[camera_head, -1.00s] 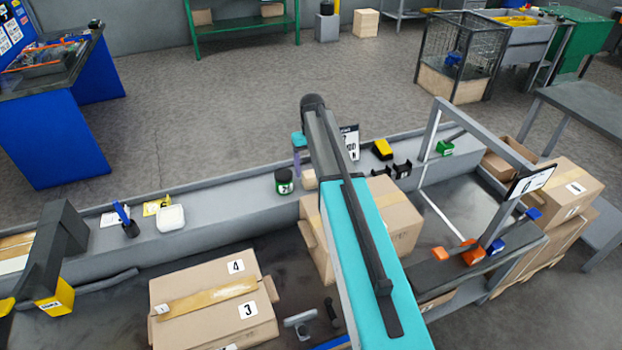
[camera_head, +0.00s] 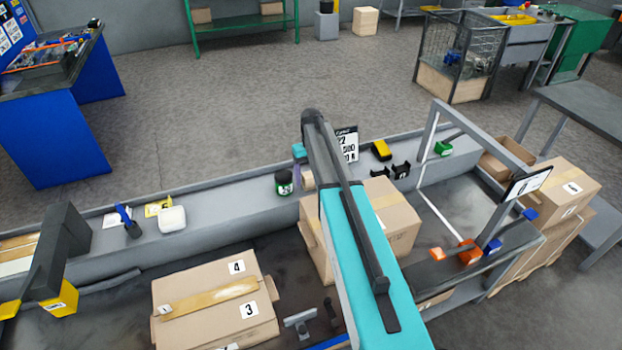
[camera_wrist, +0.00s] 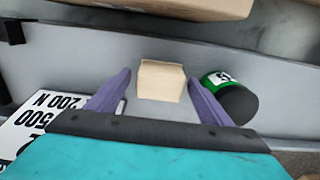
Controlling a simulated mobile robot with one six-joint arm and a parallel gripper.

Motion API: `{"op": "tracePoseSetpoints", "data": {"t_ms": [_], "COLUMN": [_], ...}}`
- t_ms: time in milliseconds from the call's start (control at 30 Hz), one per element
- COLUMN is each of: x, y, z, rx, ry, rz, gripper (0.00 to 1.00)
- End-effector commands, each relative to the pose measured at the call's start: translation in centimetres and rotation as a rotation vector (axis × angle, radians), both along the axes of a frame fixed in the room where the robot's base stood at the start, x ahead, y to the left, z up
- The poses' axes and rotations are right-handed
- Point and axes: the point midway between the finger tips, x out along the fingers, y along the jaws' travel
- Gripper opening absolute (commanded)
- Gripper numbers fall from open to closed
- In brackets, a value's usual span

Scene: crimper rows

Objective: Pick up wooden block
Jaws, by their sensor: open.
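The wooden block (camera_wrist: 161,82) is a small pale beige block on the grey ledge. In the wrist view it lies between and just beyond the two purple fingers of my open gripper (camera_wrist: 160,90), with clear gaps on both sides. In the head view the block (camera_head: 308,180) shows only in part beside my arm, right of the green and black jar. My gripper (camera_head: 299,157) is mostly hidden behind my arm there; a bit of purple finger shows.
A green and black jar (camera_wrist: 230,95) stands close to the right finger. A white number sign (camera_wrist: 38,122) is at the left finger. A cardboard box (camera_head: 395,215) stands beside the ledge. A black and yellow item (camera_head: 381,150) sits farther right on the ledge.

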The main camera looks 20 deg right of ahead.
Motion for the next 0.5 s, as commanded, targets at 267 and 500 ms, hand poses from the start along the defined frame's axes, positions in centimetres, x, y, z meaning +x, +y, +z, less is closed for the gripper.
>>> {"op": "tracePoseSetpoints", "data": {"t_ms": [267,500], "x": [0.02,0.04], "y": [0.06,0.2], "z": [-0.98,-0.96], "rx": [0.0,0.0], "ry": [-0.001,-0.001], "rz": [0.001,0.002], "gripper": [0.73,0.73]}}
